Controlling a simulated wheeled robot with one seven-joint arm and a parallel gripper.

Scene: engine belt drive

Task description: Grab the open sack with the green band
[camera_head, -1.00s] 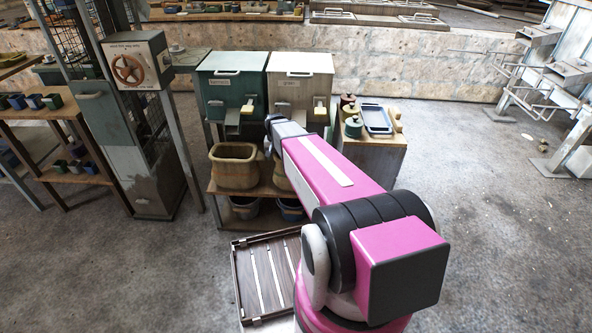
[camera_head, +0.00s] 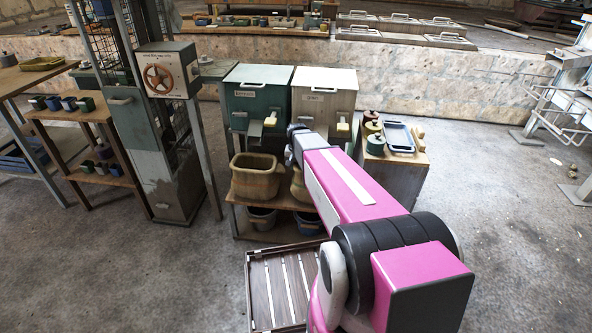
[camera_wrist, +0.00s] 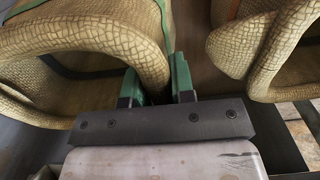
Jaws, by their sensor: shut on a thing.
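Two woven tan sacks stand side by side on a wooden shelf. The left sack (camera_head: 255,180) shows its wide open mouth in the head view; my arm partly covers the right sack (camera_head: 298,188). In the wrist view, the left sack (camera_wrist: 85,40) has a thin green band and fills the upper left. The other sack (camera_wrist: 285,45) is at the right edge, apart from my gripper. My gripper (camera_wrist: 158,80), with green fingers, is shut on the rounded rim of the green-banded sack at its right side. The fingertips are partly hidden by the rim, and my arm hides the gripper in the head view.
A green bin (camera_head: 257,95) and a beige bin (camera_head: 322,97) stand above the sacks. Buckets (camera_head: 262,217) sit below the shelf. A slatted wooden tray (camera_head: 280,285) lies in front. A cabinet with a handwheel (camera_head: 160,78) stands left. Open floor lies at left.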

